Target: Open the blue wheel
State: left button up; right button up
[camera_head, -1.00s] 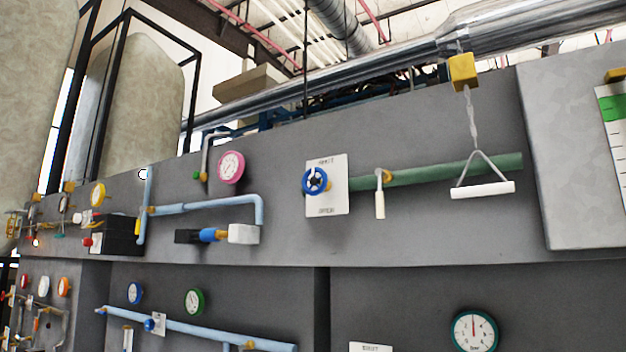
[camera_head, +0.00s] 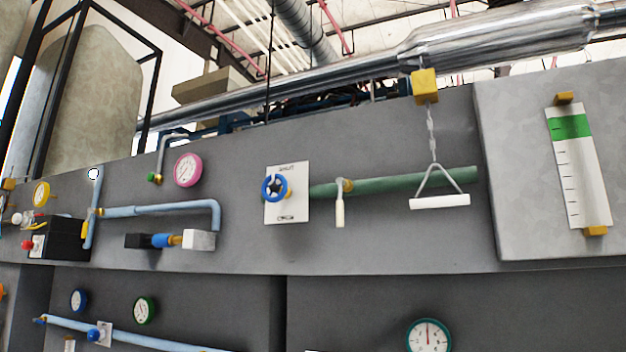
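The blue wheel (camera_head: 274,188) is a small round handwheel with a dark centre. It is in the middle of the head view, in front of a white label plate (camera_head: 293,206) on the grey panel. The plate has words above and below the wheel, too small to read surely. A green pipe (camera_head: 392,184) runs from the plate to the right. Neither of my grippers shows in this view, and nothing touches the wheel.
A white lever (camera_head: 340,208) hangs just right of the wheel. Further right a white pull handle (camera_head: 440,202) hangs on a chain from a yellow block (camera_head: 425,87). A pink gauge (camera_head: 188,170) and light blue pipes (camera_head: 160,209) are to the left. The panel's front is unobstructed.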

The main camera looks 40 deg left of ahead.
aim_at(275, 188)
jog(key=k+j+z, duration=0.1)
jog(key=j+z, duration=0.15)
jog(key=j, duration=0.15)
jog(key=k+j+z, duration=0.15)
jog(key=j+z, duration=0.15)
jog(key=k+j+z, duration=0.25)
jog(key=j, duration=0.2)
jog(key=k+j+z, duration=0.1)
jog(key=k+j, duration=0.2)
jog(key=j, duration=0.25)
jog(key=k+j+z, duration=0.15)
jog(key=k+j, duration=0.15)
jog(key=j, duration=0.2)
jog(key=k+j+z, duration=0.1)
jog(key=k+j, duration=0.25)
jog(key=j, duration=0.15)
jog(key=k+j, duration=0.45)
jog(key=j, duration=0.15)
jog(key=k+j, duration=0.5)
jog(key=j, duration=0.1)
